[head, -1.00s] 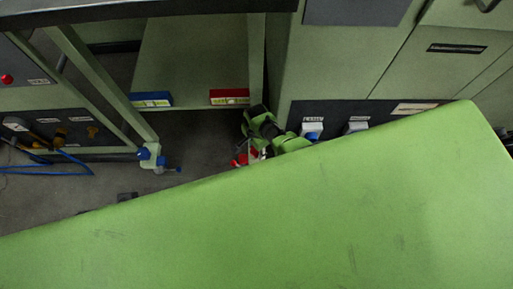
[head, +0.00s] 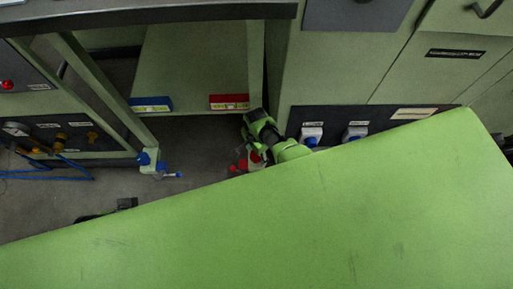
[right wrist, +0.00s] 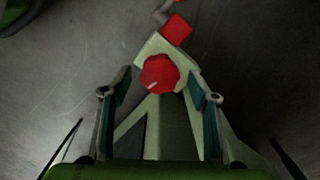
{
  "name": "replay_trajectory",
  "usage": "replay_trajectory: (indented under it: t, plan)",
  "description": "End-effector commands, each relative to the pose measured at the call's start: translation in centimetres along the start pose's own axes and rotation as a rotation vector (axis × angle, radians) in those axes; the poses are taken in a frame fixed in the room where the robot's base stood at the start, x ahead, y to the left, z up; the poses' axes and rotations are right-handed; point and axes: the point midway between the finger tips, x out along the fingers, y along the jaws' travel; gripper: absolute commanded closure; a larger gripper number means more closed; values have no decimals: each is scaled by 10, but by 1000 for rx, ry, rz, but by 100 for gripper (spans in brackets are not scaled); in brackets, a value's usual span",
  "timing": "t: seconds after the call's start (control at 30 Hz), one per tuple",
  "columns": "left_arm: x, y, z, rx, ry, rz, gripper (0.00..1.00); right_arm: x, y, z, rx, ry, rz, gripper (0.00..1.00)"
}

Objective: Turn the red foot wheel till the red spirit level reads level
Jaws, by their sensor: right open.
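The red spirit level (head: 229,102) lies near the front edge of the green lower shelf (head: 195,70). Its pale vial window is too small to read. The red foot wheel (right wrist: 160,74) is a round red knob with a small white mark on a pale green foot. In the head view the wheel (head: 255,157) is partly hidden by my right arm. My right gripper (right wrist: 160,98) is open, its two fingers on either side of the foot. The wheel lies between and slightly beyond the fingertips, with no contact visible. My left gripper is not seen.
A red block (right wrist: 176,28) with a grey rod sits just beyond the wheel. A blue spirit level (head: 151,104) and a blue-fitted foot (head: 161,166) are to the left. A large green surface (head: 300,220) hides the lower view. Cabinets (head: 345,65) stand on the right.

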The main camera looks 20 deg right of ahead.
Motion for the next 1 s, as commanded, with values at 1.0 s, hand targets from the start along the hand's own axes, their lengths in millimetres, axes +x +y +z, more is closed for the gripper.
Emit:
replay_trajectory:
  t: [1.0]
  plan:
    - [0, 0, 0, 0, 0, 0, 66, -68, 0, 0, 1, 0, -1, 45]
